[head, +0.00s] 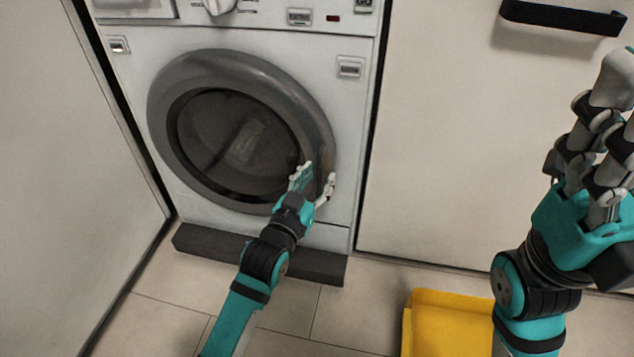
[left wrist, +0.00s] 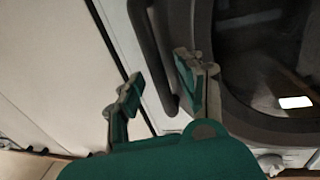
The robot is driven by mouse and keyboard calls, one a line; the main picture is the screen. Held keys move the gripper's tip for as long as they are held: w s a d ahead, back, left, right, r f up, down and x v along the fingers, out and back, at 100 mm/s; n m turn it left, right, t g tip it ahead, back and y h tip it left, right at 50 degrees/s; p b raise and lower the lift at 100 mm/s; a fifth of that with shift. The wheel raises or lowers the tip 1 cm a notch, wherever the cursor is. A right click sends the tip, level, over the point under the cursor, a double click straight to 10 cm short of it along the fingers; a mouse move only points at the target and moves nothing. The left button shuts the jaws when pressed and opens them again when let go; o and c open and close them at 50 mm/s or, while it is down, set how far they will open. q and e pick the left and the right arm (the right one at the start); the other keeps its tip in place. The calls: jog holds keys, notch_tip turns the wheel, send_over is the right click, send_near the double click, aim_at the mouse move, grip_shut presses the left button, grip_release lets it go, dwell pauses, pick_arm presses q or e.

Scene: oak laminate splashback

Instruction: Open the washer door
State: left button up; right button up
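The washer (head: 355,120) is white, and its round door (head: 190,75) has a wide grey ring around dark glass. The door looks closed in the head view. My left gripper (head: 315,184) is at the lower right edge of the ring, with its fingers apart. In the left wrist view, a dark curved bar (left wrist: 152,50) on the door side shows between the spread fingers of my left gripper (left wrist: 160,88). I cannot tell whether a finger touches it. My right gripper (head: 606,140) is raised at the right, partly cut off, and its opening is unclear.
A pale cabinet front (head: 450,150) with a black handle (head: 563,17) stands right of the washer. A pale panel (head: 70,190) stands at the left. A yellow container (head: 440,325) is on the tiled floor (head: 345,320) below my right arm.

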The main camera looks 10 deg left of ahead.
pick_arm(q)
jog(key=shift+w, duration=0.1)
grip_shut()
dwell(0.5)
